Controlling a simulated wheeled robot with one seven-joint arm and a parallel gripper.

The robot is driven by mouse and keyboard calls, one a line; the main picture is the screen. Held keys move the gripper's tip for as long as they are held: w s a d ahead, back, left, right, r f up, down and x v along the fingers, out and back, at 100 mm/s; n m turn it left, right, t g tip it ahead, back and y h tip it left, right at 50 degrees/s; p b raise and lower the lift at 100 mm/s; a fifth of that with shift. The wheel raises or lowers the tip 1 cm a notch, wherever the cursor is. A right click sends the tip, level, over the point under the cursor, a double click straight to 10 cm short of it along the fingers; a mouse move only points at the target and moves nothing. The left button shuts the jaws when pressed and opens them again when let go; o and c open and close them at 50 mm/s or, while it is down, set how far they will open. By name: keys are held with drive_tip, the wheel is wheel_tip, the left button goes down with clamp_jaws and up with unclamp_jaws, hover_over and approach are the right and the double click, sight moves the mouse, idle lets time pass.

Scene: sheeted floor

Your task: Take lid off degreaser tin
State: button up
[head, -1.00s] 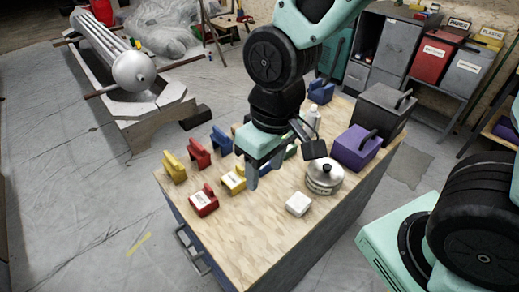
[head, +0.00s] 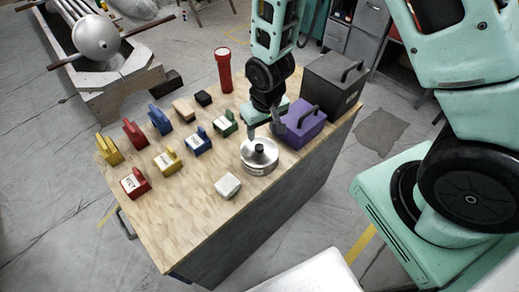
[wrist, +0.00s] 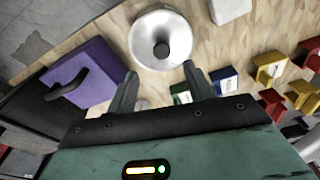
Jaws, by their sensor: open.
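The degreaser tin (head: 259,163) is a round silver tin standing upright on the wooden bench top. Its silver lid (head: 257,148) is on, with a dark knob in the middle. In the wrist view the lid (wrist: 144,42) and its knob (wrist: 161,49) show from above, just beyond the fingertips. My gripper (head: 263,128) is open and empty, at the far side of the tin in the head view. Its two fingers also show in the wrist view (wrist: 161,80), spread apart with nothing between them. The fingers look apart from the knob.
A purple box (head: 301,128) with a handle stands close right of the tin, with a black toolbox (head: 333,84) behind. A white block (head: 228,185) lies front left. Several coloured blocks and a red torch (head: 223,70) occupy the left and back. The bench's front is bare.

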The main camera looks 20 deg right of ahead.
sight(259, 146)
drive_tip(key=shift+w+a+f+p, duration=0.15)
drive_tip(key=shift+f+p, duration=0.1)
drive_tip(key=shift+f, duration=0.95)
drive_tip(key=shift+w+f+p, duration=0.1)
drive_tip(key=shift+f+p, duration=0.2)
drive_tip(key=shift+f, duration=0.9)
drive_tip(key=shift+w+a+f+p, duration=0.15)
drive_tip(key=shift+f+p, duration=0.1)
drive_tip(key=shift+f, duration=0.95)
drive_tip(key=c, duration=1.1)
